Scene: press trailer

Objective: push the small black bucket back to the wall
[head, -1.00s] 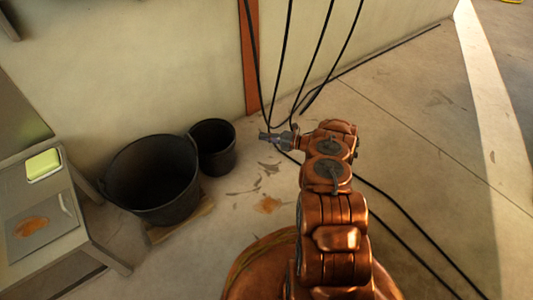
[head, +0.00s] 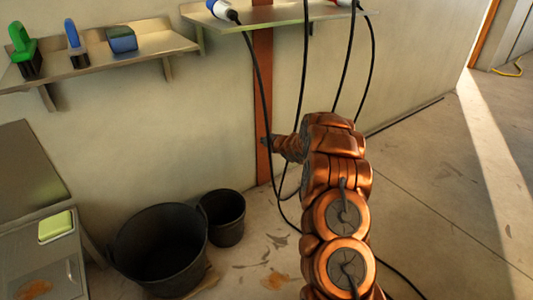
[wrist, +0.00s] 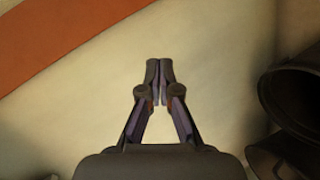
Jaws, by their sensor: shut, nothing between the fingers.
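The small black bucket (head: 222,217) stands upright on the floor near the wall, just right of the large black bucket (head: 160,250). I cannot tell whether it touches the wall. My gripper (head: 265,143) is mostly hidden behind the arm's end in the head view, above and right of the small bucket, in front of the orange post. In the wrist view my gripper (wrist: 159,70) is shut and empty, with pale wall behind it. Dark bucket-like shapes (wrist: 290,100) are cut off at that view's right edge, apart from the fingers; which bucket is which is unclear.
An orange post (head: 263,110) runs down the wall. Black cables (head: 345,80) hang beside my arm and trail on the floor. A shelf with brushes (head: 105,52) is at upper left, a grey bench (head: 40,255) at lower left. Floor at right is clear.

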